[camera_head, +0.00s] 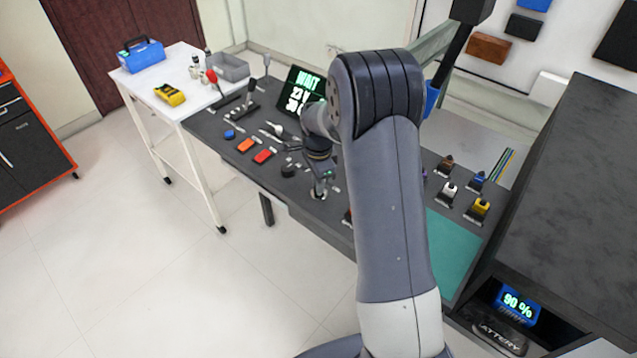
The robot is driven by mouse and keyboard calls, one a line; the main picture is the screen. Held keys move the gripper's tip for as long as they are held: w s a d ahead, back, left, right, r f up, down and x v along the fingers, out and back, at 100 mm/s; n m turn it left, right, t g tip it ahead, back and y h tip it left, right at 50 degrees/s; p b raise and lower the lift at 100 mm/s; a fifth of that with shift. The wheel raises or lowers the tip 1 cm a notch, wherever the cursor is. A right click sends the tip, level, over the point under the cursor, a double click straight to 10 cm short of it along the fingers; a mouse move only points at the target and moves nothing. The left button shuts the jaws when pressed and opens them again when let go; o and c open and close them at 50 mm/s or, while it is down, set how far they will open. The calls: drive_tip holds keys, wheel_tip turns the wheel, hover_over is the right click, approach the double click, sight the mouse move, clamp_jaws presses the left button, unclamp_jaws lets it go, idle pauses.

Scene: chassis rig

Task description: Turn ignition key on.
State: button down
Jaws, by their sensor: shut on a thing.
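My gripper (320,187) points down at the dark console panel (215,128), just in front of the display. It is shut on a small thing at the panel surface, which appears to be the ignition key. The key is mostly hidden by the fingers and too small to make out, so I cannot tell which way it is turned.
Left of my gripper are a round black knob (288,171), red (262,156), orange (245,145) and blue (229,134) switches and several levers. Coloured toggles (478,208) stand to the right. A white cart (150,75) adjoins the panel. My arm hides the panel's middle.

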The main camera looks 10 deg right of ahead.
drive_tip(key=shift+m, duration=0.3)
idle(0.4)
drive_tip(key=c, duration=1.5)
unclamp_jaws()
drive_tip(key=shift+o, duration=0.2)
wheel_tip(320, 180, up, 11)
drive_tip(key=shift+b, duration=0.4)
drive_tip(key=shift+f, duration=0.2)
wheel_tip(320, 180, down, 11)
drive_tip(key=shift+r+p, duration=0.1)
drive_tip(key=shift+p, duration=0.25)
drive_tip(key=shift+r, duration=0.1)
